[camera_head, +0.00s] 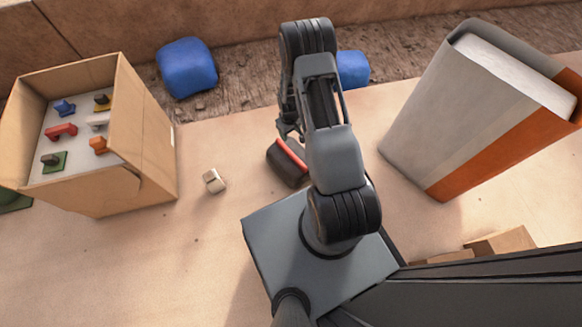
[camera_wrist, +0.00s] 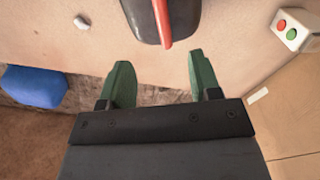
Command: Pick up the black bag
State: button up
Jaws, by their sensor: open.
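The black bag (camera_head: 287,166) with a red strip along its top lies on the tan floor beside my arm, partly hidden by it. In the wrist view the black bag (camera_wrist: 186,12) is at the top edge, cut off by the frame, its red strip running lengthwise. My gripper (camera_wrist: 160,68) shows two green fingers, spread apart with nothing between them. In the head view my gripper (camera_head: 290,130) is small, dark and close to the bag's far side.
A cardboard box (camera_head: 150,140) with coloured pieces on a white panel stands at left. A small white block (camera_head: 214,181) sits left of the bag; it shows red and green buttons in the wrist view (camera_wrist: 291,29). Blue cushions (camera_head: 187,68) lie behind. A large book (camera_head: 440,120) stands right.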

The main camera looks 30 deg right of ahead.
jog(key=b, duration=0.4)
send_over(291, 153)
notch_tip(291, 153, down, 12)
jog(key=shift+s+r, duration=0.1)
jog(key=shift+f+b, duration=1.8)
jog(key=shift+f, duration=0.9)
jog(key=shift+f, duration=0.25)
grip_shut()
